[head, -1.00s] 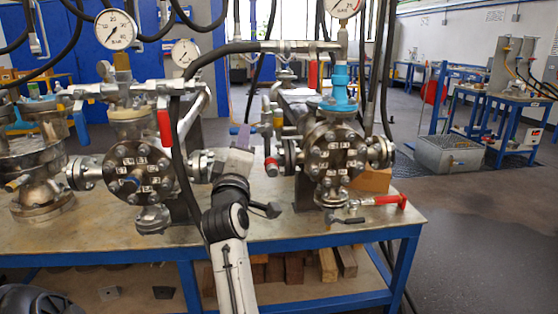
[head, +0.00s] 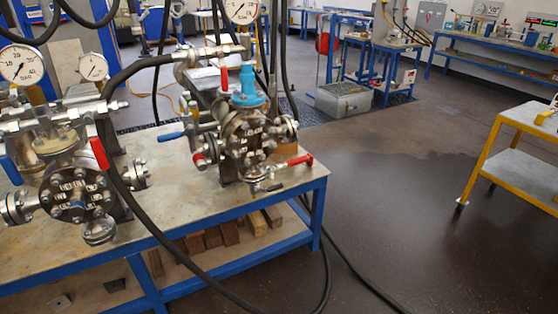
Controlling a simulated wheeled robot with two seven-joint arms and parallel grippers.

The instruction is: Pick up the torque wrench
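A tool with a red grip and a metal shaft (head: 299,161), which looks like the torque wrench, lies at the right end of the blue-framed workbench (head: 180,170). It is beside the foot of the flanged vessel with the blue top fitting (head: 248,135). Its left end is close to the vessel and hard to make out. Neither of my grippers shows in the head view.
A second flanged vessel (head: 75,195) stands at the left of the bench. A black hose (head: 125,190) hangs over the bench front to the floor. A yellow cart (head: 490,160) stands at the right. The floor (head: 400,230) between is open.

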